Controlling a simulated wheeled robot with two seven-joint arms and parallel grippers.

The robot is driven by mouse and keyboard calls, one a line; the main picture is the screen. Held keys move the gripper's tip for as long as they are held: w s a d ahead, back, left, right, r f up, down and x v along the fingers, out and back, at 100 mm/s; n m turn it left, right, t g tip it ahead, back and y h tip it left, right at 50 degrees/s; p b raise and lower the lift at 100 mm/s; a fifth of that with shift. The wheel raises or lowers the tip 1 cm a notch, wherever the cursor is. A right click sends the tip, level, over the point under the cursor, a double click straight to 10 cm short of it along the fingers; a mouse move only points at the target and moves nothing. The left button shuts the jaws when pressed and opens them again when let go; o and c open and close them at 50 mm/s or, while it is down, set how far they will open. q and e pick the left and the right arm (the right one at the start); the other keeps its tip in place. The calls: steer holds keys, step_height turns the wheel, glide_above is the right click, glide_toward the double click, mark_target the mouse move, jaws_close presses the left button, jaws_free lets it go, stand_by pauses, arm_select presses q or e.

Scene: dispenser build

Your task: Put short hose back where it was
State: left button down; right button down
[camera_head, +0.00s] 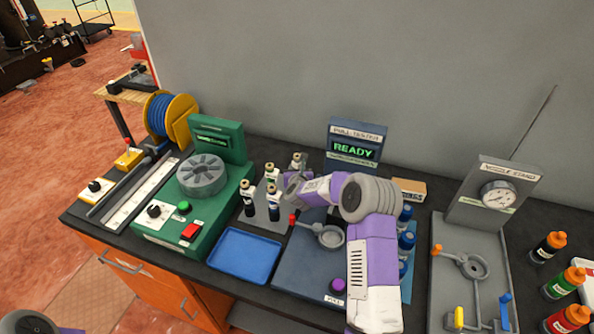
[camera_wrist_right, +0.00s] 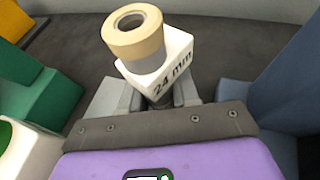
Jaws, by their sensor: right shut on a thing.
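My right gripper (camera_head: 293,185) is shut on a short hose (camera_head: 299,160), just behind the grey rack's (camera_head: 262,219) front hoses. In the right wrist view the hose has a tan ring-shaped end (camera_wrist_right: 133,30) above a white "24 mm" tag (camera_wrist_right: 160,64). My right fingers (camera_wrist_right: 160,98) close on its dark part below the tag. Its lower end is hidden, so I cannot tell whether it touches the rack. Similar tagged hoses (camera_head: 249,198) stand upright in the rack. My left gripper is not in view.
A green machine (camera_head: 160,232) with a grey wheel stands left of the rack. An empty blue tray (camera_head: 243,255) lies in front. The pull tester (camera_head: 355,142) with a lit "READY" screen stands behind right. Blue-capped bottles (camera_head: 405,241) are right of my forearm.

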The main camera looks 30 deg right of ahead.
steer(key=c, duration=0.8)
jaws_free()
steer(key=shift+r+p, duration=0.25)
steer(key=shift+p, duration=0.2)
steer(key=v, duration=1.2)
steer(key=shift+a+f, duration=0.1)
steer(key=shift+f, duration=0.05)
